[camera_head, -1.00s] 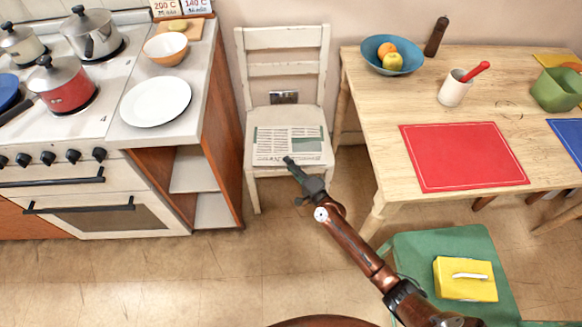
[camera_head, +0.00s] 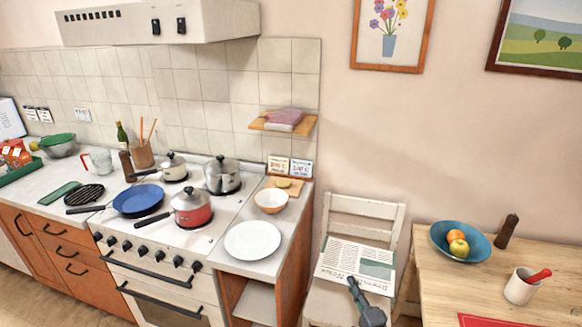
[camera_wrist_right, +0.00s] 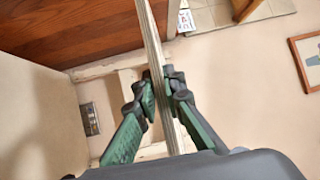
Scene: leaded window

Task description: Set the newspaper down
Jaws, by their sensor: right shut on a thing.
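The newspaper (camera_head: 355,266) is a flat printed sheet with a greenish picture block. It is in front of the white chair (camera_head: 361,213), above the seat, and hides part of the backrest. My right gripper (camera_head: 353,282) is shut on its near edge. In the right wrist view the newspaper (camera_wrist_right: 153,45) shows edge-on as a thin pale strip between the green-padded fingers of my right gripper (camera_wrist_right: 163,88). My left gripper is in neither view.
The wooden table (camera_head: 440,285) stands to the right with a blue fruit bowl (camera_head: 478,250) and a white mortar (camera_head: 518,290).

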